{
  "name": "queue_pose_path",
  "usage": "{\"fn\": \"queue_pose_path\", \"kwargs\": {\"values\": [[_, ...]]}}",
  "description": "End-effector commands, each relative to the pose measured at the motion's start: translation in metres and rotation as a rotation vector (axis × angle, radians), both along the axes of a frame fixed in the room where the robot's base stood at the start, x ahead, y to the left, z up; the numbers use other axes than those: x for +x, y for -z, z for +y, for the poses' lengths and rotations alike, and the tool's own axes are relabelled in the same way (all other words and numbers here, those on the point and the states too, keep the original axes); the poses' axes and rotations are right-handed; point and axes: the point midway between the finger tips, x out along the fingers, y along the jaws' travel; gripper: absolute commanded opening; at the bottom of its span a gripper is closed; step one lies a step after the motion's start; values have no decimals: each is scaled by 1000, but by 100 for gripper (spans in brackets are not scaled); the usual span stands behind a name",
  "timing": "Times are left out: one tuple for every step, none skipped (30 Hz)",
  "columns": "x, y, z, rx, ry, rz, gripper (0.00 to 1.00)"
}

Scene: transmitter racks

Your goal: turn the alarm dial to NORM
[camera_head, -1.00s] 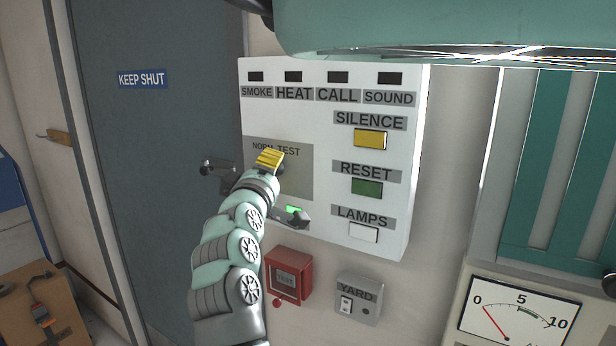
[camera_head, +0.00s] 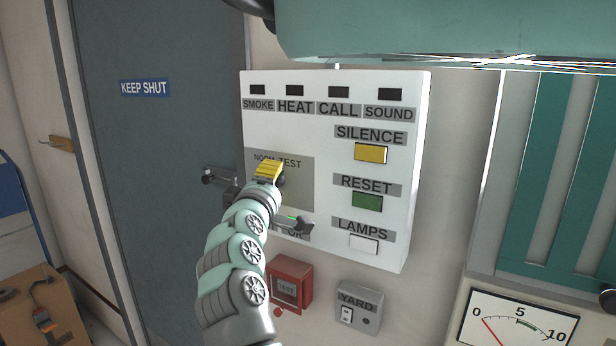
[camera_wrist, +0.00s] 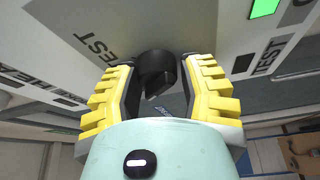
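The alarm dial is a black knob (camera_wrist: 157,68) in the wrist view, on the grey plate (camera_head: 300,185) of the white alarm panel. The plate carries a NORM label at its upper left and TEST beside it. My gripper (camera_wrist: 160,75) has its two yellow-ribbed fingers on either side of the knob. A narrow gap seems to show on each side, so the fingers look open around it; contact is not clear. In the head view my gripper (camera_head: 269,170) covers the dial just below the labels, and its pointer direction cannot be read.
The panel has a yellow SILENCE button (camera_head: 370,153), a green RESET button (camera_head: 367,201) and a white LAMPS button (camera_head: 363,244) to the right. A red box (camera_head: 291,285) and a YARD switch box (camera_head: 358,308) are below. A grey door (camera_head: 160,200) stands left.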

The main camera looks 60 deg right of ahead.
Motion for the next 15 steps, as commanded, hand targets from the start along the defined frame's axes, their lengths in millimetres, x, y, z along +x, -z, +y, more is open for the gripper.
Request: {"fn": "queue_pose_path", "kwargs": {"values": [[1,0,1,0,-2,0,46],[1,0,1,0,-2,0,49],[1,0,1,-2,-2,0,54],[1,0,1,-2,-2,0,57],[1,0,0,-3,-2,0,60],[1,-1,0,-3,-2,0,64],[0,-1,0,-2,-1,0,67],[0,-1,0,-4,0,0,68],[0,-1,0,-4,0,0,68],[0,-1,0,-4,0,0,68],[0,-1,0,-5,0,0,68],[0,-1,0,-5,0,0,68],[0,-1,0,-5,0,0,68],[0,-1,0,-5,0,1,68],[0,-1,0,-5,0,1,68]]}}
